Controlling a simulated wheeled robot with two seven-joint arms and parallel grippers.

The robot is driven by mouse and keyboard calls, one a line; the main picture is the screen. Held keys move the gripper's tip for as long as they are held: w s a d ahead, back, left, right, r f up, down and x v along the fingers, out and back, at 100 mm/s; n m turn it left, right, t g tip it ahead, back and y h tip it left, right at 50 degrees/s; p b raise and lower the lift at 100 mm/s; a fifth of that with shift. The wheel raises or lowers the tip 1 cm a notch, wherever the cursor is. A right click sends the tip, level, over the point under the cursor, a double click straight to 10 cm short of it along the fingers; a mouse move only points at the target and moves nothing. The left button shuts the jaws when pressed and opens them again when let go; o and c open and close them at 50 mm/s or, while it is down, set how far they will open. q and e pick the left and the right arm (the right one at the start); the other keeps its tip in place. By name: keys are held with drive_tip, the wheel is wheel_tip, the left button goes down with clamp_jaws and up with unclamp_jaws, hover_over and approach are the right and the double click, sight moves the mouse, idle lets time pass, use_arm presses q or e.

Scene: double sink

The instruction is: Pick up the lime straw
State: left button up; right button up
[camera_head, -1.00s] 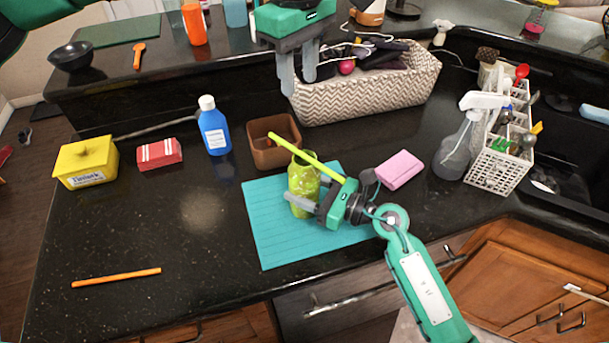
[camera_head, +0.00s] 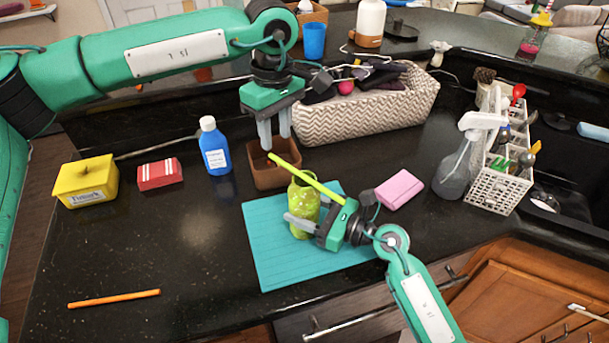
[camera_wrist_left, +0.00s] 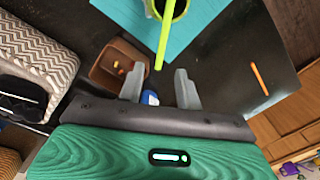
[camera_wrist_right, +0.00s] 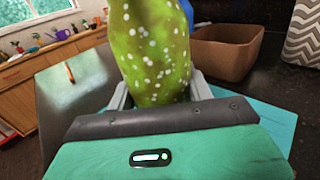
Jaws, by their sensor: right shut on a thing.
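The lime straw (camera_head: 315,182) leans out of the lime spotted cup (camera_head: 304,212), its free end pointing up and left in the head view. It also shows in the left wrist view (camera_wrist_left: 164,38), rising from the cup toward the fingertips. My left gripper (camera_head: 275,145) is open and empty, its fingers pointing down just above and beside the straw's free end. My right gripper (camera_head: 306,222) is shut on the lime cup over the teal mat (camera_head: 275,262). The right wrist view shows the cup (camera_wrist_right: 150,50) between its fingers.
A brown square container (camera_head: 267,177) stands just below the left gripper. A blue bottle (camera_head: 215,146), a red box (camera_head: 160,174), a pink sponge (camera_head: 400,189) and a woven basket (camera_head: 370,118) are around. An orange straw (camera_head: 114,298) lies on clear counter at front left.

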sight(279, 159)
use_arm(q)
drive_tip(key=f, duration=0.4)
drive_tip(key=shift+s+d+f, duration=0.1)
drive_tip(key=shift+s+f, duration=0.1)
drive_tip(key=shift+f, duration=0.15)
clamp_jaws()
